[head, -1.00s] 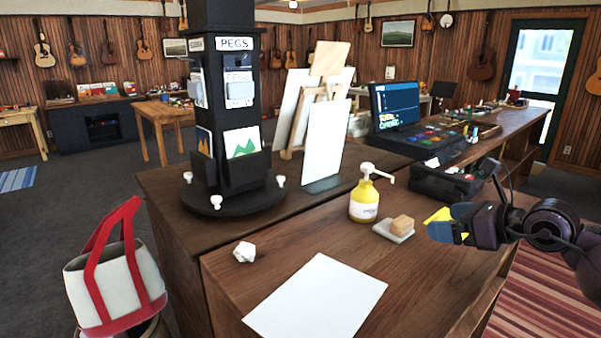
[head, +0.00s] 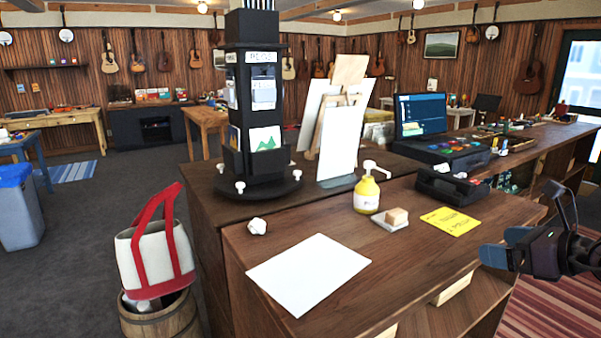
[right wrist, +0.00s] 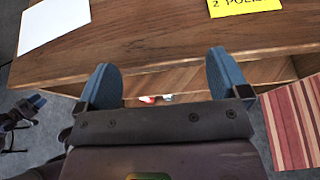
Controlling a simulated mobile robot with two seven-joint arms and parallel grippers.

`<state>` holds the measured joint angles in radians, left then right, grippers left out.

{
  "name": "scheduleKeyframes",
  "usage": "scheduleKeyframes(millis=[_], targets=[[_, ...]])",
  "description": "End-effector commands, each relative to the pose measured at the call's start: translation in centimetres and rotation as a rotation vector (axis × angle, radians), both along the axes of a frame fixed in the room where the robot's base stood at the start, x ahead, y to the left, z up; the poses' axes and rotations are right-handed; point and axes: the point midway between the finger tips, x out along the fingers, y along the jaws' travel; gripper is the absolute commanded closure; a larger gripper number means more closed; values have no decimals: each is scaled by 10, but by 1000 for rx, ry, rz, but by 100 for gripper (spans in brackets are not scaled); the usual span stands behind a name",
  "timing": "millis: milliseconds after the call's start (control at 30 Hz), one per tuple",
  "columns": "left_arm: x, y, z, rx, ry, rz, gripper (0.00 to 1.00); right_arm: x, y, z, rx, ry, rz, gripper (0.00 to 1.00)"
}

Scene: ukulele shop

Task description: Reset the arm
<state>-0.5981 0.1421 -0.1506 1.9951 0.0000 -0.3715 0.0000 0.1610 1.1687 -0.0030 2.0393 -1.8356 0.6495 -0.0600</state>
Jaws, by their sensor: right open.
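My right gripper (head: 506,256) is off the counter's front right edge, apart from everything, with its blue fingers empty. In the right wrist view its two fingers (right wrist: 162,82) stand wide apart with nothing between them. A yellow card with black print (head: 451,221) lies flat on the wooden counter (head: 400,260), behind and left of the gripper; it also shows at the top of the right wrist view (right wrist: 245,6). What looks like my left gripper (right wrist: 28,107) shows small at the left of the right wrist view; its opening is unclear. The head view does not show it.
On the counter are a white sheet (head: 308,273), a crumpled paper ball (head: 257,226), a yellow pump bottle (head: 367,195), a tan block (head: 397,215) on a pale pad and a black device (head: 452,186). A striped rug (head: 555,305) lies on the floor at right.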

Motion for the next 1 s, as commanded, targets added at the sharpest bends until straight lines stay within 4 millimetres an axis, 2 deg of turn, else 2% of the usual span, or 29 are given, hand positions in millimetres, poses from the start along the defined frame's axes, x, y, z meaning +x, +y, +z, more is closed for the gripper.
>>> scheduleKeyframes(millis=[100,300,400,533,667,767,867,1000], targets=[[1,-1,1,-2,-3,0,57,2,9,18,148,-47,10,6],[4,0,4,1,-12,-2,57,2,21,40,444,-53,19,6],[7,0,5,3,-17,-4,57,1,25,42,650,-34,4,6],[5,0,4,2,-13,-3,57,0,24,28,962,26,-57,6],[3,1,1,1,-5,-2,57,-3,15,-3,1282,112,-167,6],[-1,1,-1,2,2,0,57,-8,8,-39,1526,193,-284,6],[-4,2,-3,2,11,2,57,-19,2,-86,1765,285,-433,6],[-7,2,-5,2,15,3,57,-47,4,-164,2084,435,-685,6]])
